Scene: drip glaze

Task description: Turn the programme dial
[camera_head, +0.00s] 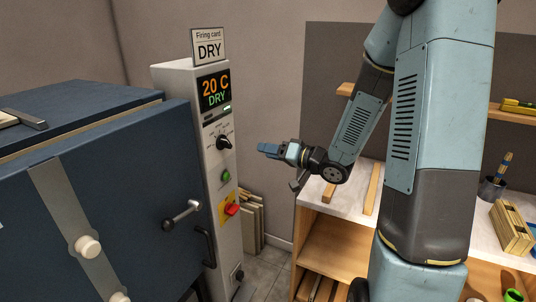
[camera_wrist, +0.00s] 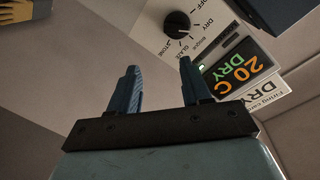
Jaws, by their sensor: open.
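The programme dial (camera_head: 224,142) is a black round knob with a white pointer mark on the pale control column (camera_head: 191,113). It also shows in the wrist view (camera_wrist: 177,24), with the words OFF, DRY, GLAZE and others printed around it. The display (camera_head: 214,91) above it reads 20 C and DRY. A card (camera_head: 209,48) on top reads Firing card DRY. My gripper (camera_head: 267,151) is to the right of the dial in the head view, apart from it. In the wrist view its two fingers (camera_wrist: 160,82) are spread, with nothing between them.
Below the dial are a green button (camera_head: 226,176) and a red switch on a yellow plate (camera_head: 231,209). The blue kiln (camera_head: 150,180) with a door handle (camera_head: 181,213) stands left. A wooden workbench (camera_head: 335,240) stands right. Boards (camera_head: 250,222) lean behind the column.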

